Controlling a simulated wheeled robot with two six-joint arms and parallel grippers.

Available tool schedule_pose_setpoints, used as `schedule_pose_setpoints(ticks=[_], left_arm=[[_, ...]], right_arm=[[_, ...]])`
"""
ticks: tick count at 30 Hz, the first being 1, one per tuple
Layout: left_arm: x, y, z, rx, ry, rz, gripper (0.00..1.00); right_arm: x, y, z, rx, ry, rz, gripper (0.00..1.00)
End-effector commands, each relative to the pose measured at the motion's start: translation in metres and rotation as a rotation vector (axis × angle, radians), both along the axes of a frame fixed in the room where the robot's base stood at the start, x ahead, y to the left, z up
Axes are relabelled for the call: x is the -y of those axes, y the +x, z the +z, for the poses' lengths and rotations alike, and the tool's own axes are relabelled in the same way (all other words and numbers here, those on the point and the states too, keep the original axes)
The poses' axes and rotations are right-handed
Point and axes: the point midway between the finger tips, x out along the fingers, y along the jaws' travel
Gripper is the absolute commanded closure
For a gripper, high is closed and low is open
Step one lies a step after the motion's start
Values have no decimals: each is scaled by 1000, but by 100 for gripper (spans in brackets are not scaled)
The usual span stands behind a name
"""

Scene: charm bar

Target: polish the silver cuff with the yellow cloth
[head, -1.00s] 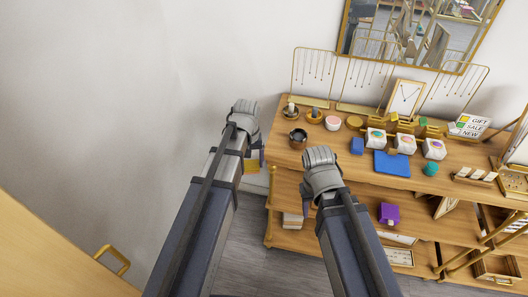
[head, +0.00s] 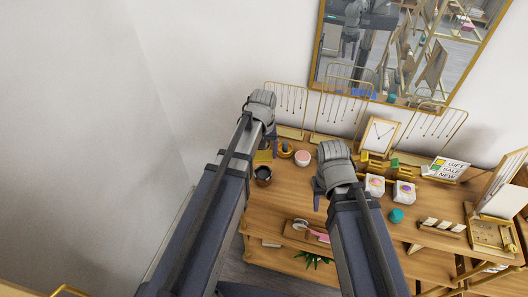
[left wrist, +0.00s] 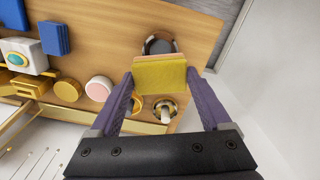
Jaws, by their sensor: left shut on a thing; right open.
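My left gripper (head: 268,145) is shut on the yellow cloth (left wrist: 160,76), a thick folded block between its fingertips. The cloth also shows beneath that hand in the head view (head: 263,158). It is over the left end of the wooden counter, beside a dark round cup (head: 263,175). A small dish with a pale, silvery piece (left wrist: 165,108) shows beside the cloth in the left wrist view. I cannot tell whether this is the silver cuff. My right gripper (head: 318,198) is open over the counter's front part; its fingers are mostly hidden.
On the wooden counter (head: 275,205) are a pink-topped round box (head: 302,158), white display boxes (head: 404,192) and a teal pot (head: 396,215). Necklace racks (head: 345,105) and a mirror (head: 400,50) stand behind.

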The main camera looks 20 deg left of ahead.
Motion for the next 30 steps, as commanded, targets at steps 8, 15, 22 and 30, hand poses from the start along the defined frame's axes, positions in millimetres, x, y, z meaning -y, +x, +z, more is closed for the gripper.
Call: schedule_pose_setpoints(ticks=[8,15,22,30], left_arm=[[0,0,-4,0,0,0,63],[0,0,-21,0,0,0,63],[0,0,-45,0,0,0,63],[0,0,-59,0,0,0,63]], right_arm=[[0,0,-4,0,0,0,50],[0,0,-21,1,-1,1,50],[0,0,-45,1,-1,4,50],[0,0,-59,1,-1,8,50]])
